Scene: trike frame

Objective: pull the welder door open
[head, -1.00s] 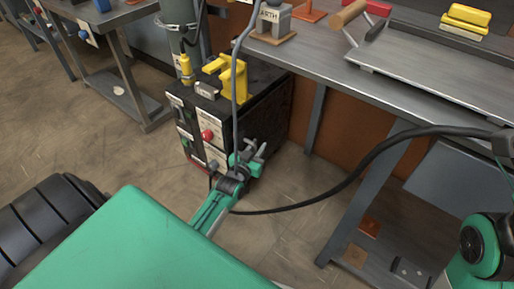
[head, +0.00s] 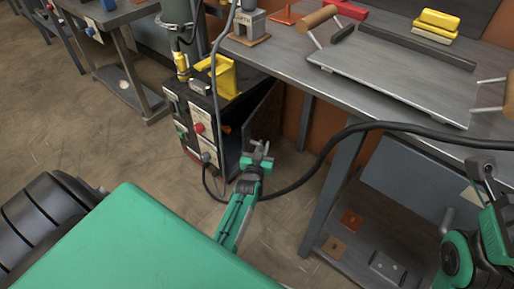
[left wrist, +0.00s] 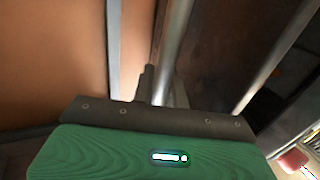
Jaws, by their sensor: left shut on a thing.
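The black welder (head: 195,125) stands on the floor left of the bench, with a red knob on its front. Its dark door (head: 262,108) stands swung out on the right side, and a dark gap shows between it and the body. My left gripper (head: 262,150) is at the door's lower outer part, shut on the door's handle. The grip itself is too small to make out in the head view. In the left wrist view a grey bar (left wrist: 175,50) runs up from the fingers beside the dark door panel (left wrist: 225,50). My right gripper is out of view.
A steel bench (head: 290,55) with a metal plate (head: 390,75) on top stands at the right. A yellow holder (head: 222,78) sits on the welder. Floor is clear left of the welder.

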